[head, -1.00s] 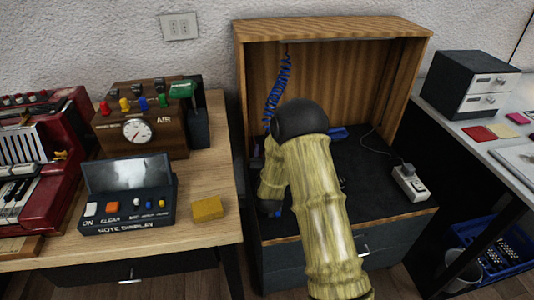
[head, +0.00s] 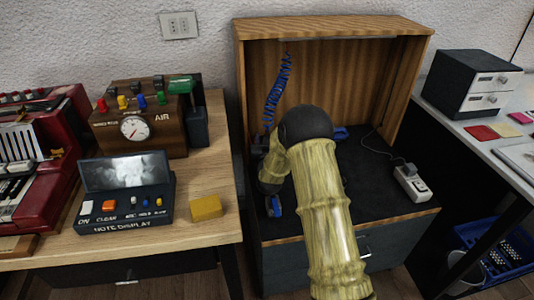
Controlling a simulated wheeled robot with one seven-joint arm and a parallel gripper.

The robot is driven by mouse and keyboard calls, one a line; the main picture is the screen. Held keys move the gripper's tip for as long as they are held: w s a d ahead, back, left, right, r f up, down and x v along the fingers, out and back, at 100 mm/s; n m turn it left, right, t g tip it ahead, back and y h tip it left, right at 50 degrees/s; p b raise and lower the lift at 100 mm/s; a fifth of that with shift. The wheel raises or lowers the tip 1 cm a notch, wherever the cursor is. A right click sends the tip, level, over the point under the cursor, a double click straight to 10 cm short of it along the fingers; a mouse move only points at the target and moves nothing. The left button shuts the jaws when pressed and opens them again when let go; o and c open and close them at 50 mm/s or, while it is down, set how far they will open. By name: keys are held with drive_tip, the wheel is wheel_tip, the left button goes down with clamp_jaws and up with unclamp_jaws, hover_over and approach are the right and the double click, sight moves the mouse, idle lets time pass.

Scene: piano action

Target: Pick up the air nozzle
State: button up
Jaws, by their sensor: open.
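A blue coiled air hose (head: 277,92) hangs down the left inside of the wooden cabinet. A blue piece (head: 341,133) lies on the black surface just right of my elbow; it may be the air nozzle, but my arm partly hides it. My gripper (head: 274,203) is low at the left front of the black surface, mostly hidden by my forearm and wrist. It is open. A small blue piece shows at its end; I cannot tell whether that is a fingertip or a separate thing. Nothing is visibly held.
The wooden cabinet (head: 335,27) encloses the black surface at the back and sides. A white power strip (head: 411,184) lies at its right front. A desk at left holds the air gauge box (head: 137,130), note display (head: 125,195) and yellow block (head: 206,207).

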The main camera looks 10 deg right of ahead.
drive_tip(key=shift+c, duration=0.2)
idle(0.3)
clamp_jaws()
drive_tip(key=shift+r, duration=0.1)
wheel_tip(320, 180, up, 10)
drive_tip(key=p, duration=0.3)
idle(0.7)
drive_tip(key=shift+w, duration=0.1)
idle(0.4)
